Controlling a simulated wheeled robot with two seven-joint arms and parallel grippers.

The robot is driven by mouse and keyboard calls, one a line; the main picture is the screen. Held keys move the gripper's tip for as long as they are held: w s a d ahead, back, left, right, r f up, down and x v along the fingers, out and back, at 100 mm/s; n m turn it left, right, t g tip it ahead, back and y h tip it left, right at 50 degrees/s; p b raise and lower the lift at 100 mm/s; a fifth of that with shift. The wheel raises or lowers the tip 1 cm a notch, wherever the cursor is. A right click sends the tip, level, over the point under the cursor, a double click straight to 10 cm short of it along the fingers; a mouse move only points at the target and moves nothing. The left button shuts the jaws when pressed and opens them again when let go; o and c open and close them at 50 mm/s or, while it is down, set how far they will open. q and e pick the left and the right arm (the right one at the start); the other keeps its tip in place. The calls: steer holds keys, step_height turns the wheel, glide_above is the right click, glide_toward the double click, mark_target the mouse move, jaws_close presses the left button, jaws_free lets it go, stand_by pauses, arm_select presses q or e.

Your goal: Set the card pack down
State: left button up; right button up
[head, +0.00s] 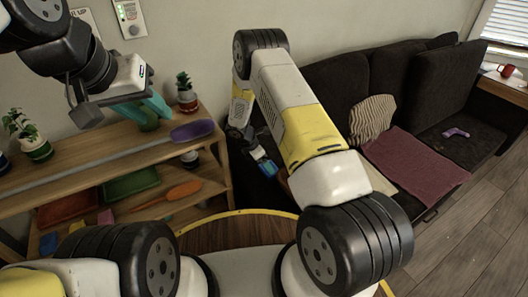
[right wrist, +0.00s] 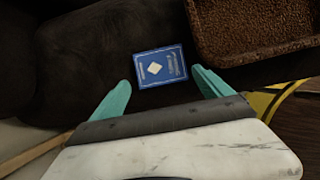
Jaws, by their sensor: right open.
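The card pack (right wrist: 160,67) is a flat blue box with a white diamond, on the dark, soft-looking surface in the right wrist view. My right gripper (right wrist: 160,77) is open, its teal fingers apart on either side of the pack's near part, and no contact with the pack is clear. In the head view my right gripper (head: 256,157) is low by the dark sofa, partly behind my arm, with blue showing at its tip. My left gripper (head: 157,107) is over the wooden shelf at left; its teal fingers overlap in view, so their opening is unclear.
A brown rough-textured tray or basket (right wrist: 260,52) lies just right of the pack. The shelf (head: 75,156) holds plants, a purple spatula (head: 192,130) and trays. The dark sofa (head: 325,80) carries a cushion, a maroon cloth (head: 415,168) and a purple controller (head: 456,133).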

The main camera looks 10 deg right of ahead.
steer(key=x, duration=0.5)
steer(key=shift+r, duration=0.1)
steer(key=c, duration=1.2)
steer(key=shift+r, duration=0.15)
